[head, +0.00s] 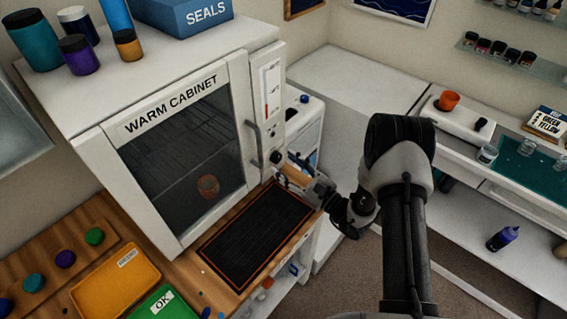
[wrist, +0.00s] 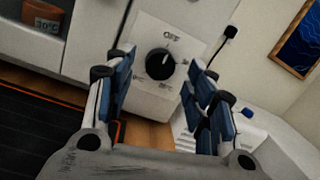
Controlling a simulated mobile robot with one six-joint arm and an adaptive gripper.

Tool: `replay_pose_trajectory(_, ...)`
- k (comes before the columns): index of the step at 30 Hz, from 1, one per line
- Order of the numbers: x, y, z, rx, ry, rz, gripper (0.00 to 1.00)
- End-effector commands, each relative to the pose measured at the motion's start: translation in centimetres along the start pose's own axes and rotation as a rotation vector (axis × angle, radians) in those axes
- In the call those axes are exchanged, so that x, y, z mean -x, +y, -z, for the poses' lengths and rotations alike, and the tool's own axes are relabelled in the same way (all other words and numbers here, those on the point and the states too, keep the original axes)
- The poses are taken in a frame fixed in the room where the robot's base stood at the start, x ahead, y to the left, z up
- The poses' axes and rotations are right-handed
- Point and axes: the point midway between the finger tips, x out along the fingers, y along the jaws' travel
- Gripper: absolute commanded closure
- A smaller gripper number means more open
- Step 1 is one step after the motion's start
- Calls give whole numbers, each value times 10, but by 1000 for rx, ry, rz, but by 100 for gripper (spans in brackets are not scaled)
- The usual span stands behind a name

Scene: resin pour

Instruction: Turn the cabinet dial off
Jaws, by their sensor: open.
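The white warm cabinet (head: 90,142) stands on the wooden counter with its glass door shut. Its black round dial (wrist: 160,62) sits on the white panel right of the door, under the word OFF; further markings lie lower on both sides, too small to read. A pale mark shows on the dial's upper part, but I cannot tell its exact setting. In the head view the dial (head: 275,157) is small and partly beside my fingers. My gripper (wrist: 163,68) is open and faces the dial, with one blue-padded finger on each side, and no clear contact. It reaches in from the right (head: 286,167).
A vertical door handle (head: 253,138) is close to the dial. An orange cup (head: 208,185) stands behind the glass. A black mat (head: 255,235) lies below, with an amber tray (head: 115,282) and green OK tray (head: 152,305) to its left. A white appliance (head: 303,125) stands right of the cabinet.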

Motion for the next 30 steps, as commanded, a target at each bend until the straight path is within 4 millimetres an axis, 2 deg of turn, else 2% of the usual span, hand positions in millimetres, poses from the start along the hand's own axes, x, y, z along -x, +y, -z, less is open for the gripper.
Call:
replay_pose_trajectory(6,49,-2,0,-3,2,7,50)
replay_pose_trajectory(13,89,-1,0,-2,1,4,50)
replay_pose_trajectory(19,101,0,0,-1,-1,2,50)
replay_pose_trajectory(30,102,0,0,-1,-1,1,50)
